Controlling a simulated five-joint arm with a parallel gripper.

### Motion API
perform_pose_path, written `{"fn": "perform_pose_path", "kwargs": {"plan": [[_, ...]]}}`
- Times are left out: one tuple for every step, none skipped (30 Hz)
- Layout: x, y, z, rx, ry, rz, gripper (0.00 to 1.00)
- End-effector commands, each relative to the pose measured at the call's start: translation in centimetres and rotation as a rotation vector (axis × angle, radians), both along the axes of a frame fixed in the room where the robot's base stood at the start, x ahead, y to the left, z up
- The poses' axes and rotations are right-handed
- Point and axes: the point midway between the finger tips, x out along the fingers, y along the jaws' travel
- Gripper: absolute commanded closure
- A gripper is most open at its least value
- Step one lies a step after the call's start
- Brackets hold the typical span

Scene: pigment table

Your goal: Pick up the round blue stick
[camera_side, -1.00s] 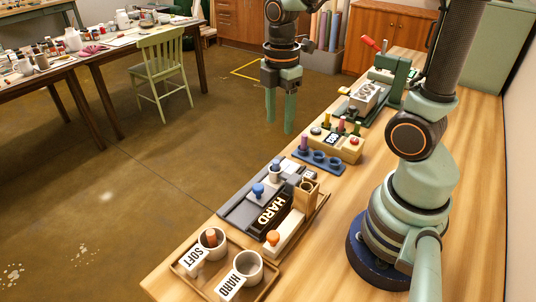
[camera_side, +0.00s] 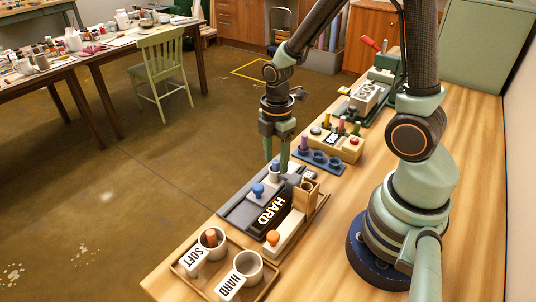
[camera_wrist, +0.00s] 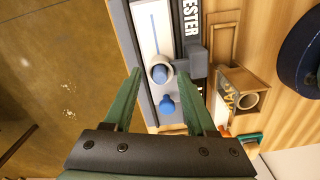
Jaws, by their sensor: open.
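The round blue stick (camera_side: 275,167) stands in a pale round holder on the grey tester (camera_side: 236,213). In the wrist view its blue round top (camera_wrist: 160,73) shows inside the pale ring. My gripper (camera_side: 276,161) points down over it, open, with green fingers apart. In the wrist view the fingertips (camera_wrist: 159,76) lie on either side of the stick with nothing gripped. I cannot tell exactly how high the tips are above the holder. A blue knob (camera_side: 258,190) sits beside the stick, also in the wrist view (camera_wrist: 167,104).
A blue rack (camera_side: 320,161) with a purple stick is behind. A tray (camera_side: 184,272) holds the SOFT cup (camera_side: 212,246) and HARD cup (camera_side: 247,266). Bare tabletop lies to the right.

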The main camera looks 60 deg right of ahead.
Motion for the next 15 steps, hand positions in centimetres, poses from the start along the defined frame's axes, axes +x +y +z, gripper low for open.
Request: {"fn": "perform_pose_path", "kwargs": {"plan": [[-0.02, 0.0, -0.06, 0.0, 0.001, 0.0, 0.43], [-0.01, -0.01, -0.06, 0.0, 0.0, 0.0, 0.43], [0.0, -0.01, -0.05, 0.0, 0.0, 0.0, 0.43], [0.0, -0.01, -0.04, 0.0, 0.0, 0.0, 0.43], [0.0, -0.01, -0.03, 0.0, 0.0, 0.0, 0.43], [0.01, -0.01, -0.03, 0.0, 0.0, 0.0, 0.47], [0.01, -0.01, -0.02, 0.0, 0.0, 0.0, 0.59], [0.01, -0.01, -0.02, 0.0, 0.0, 0.0, 0.7], [0.01, -0.01, -0.01, 0.0, 0.0, 0.0, 0.85], [0.01, -0.01, -0.01, 0.0, 0.0, 0.0, 0.97], [0.01, -0.01, -0.01, 0.0, 0.0, 0.0, 1.0], [0.02, -0.01, 0.0, 0.0, -0.001, 0.0, 1.0], [0.01, -0.01, 0.0, 0.0, -0.001, 0.0, 1.0], [0.02, -0.01, 0.0, 0.0, -0.001, 0.0, 1.0], [0.02, -0.01, 0.0, 0.0, -0.001, 0.0, 1.0]]}}
